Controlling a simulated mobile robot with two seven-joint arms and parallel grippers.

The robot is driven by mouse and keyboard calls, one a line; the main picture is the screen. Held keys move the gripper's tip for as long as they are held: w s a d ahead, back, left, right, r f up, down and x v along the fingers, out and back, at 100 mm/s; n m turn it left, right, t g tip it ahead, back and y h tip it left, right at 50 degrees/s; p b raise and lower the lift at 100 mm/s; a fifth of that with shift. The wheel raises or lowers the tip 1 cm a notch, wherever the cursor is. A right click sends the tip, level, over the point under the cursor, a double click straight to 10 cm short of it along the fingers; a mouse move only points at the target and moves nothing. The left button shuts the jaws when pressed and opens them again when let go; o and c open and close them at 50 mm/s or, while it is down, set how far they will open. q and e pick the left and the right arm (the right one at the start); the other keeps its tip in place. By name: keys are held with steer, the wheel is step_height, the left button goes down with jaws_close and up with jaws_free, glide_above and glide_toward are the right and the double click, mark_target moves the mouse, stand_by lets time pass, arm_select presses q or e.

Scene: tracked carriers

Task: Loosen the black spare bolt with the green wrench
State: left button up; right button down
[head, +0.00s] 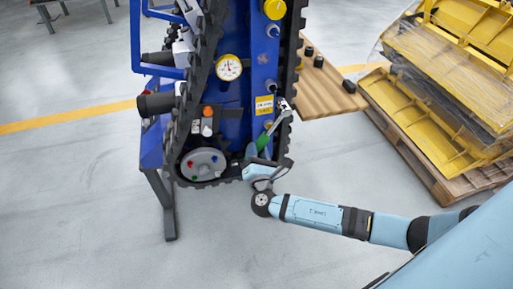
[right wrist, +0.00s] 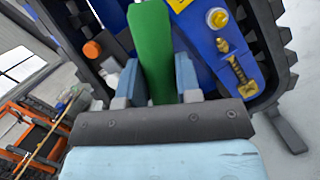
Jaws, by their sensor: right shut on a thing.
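The green wrench (head: 263,141) is at the lower right of the blue tracked carrier (head: 236,118), inside the track loop. My right gripper (head: 262,158) is shut on it. In the right wrist view the wrench's green handle (right wrist: 152,50) stands between the two pale blue fingers of the gripper (right wrist: 158,82) and points away toward the carrier. The wrench's far end is small in the head view, and I cannot tell whether it sits on a bolt. I cannot make out which part is the black spare bolt. My left gripper is not in view.
A wooden board (head: 332,103) with several small black pieces (head: 318,61) juts out right of the carrier. Yellow parts (head: 440,60) are stacked on a pallet (head: 425,165) at the right. The black track (head: 172,135) surrounds the work area. The floor in front is clear.

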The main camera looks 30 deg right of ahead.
steer(key=shift+s+a+f, duration=0.1)
steer(key=shift+s+a, duration=0.05)
steer(key=shift+s, duration=0.05)
steer(key=w+b, duration=0.2)
steer(key=w, duration=0.2)
arm_select(q)
steer(key=p, duration=0.3)
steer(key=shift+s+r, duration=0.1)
arm_select(e)
steer(key=w+a+r+m+g, duration=0.1)
steer(key=a+r+m, duration=0.2)
steer(key=r+m, duration=0.3)
steer(key=a+r+m+g+h, duration=0.1)
steer(key=a+r+m+g, duration=0.1)
steer(key=r+m, duration=0.4)
steer(key=shift+w+a+r+m, duration=0.35)
steer(key=shift+a+r, duration=0.1)
steer(key=shift+r, duration=0.2)
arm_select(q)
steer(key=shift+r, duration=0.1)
arm_select(e)
steer(key=shift+w+d, duration=0.1)
steer(key=shift+w, duration=0.3)
arm_select(q)
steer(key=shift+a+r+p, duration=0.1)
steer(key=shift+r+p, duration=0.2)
steer(key=shift+p, duration=0.05)
arm_select(e)
steer(key=shift+g, duration=0.3)
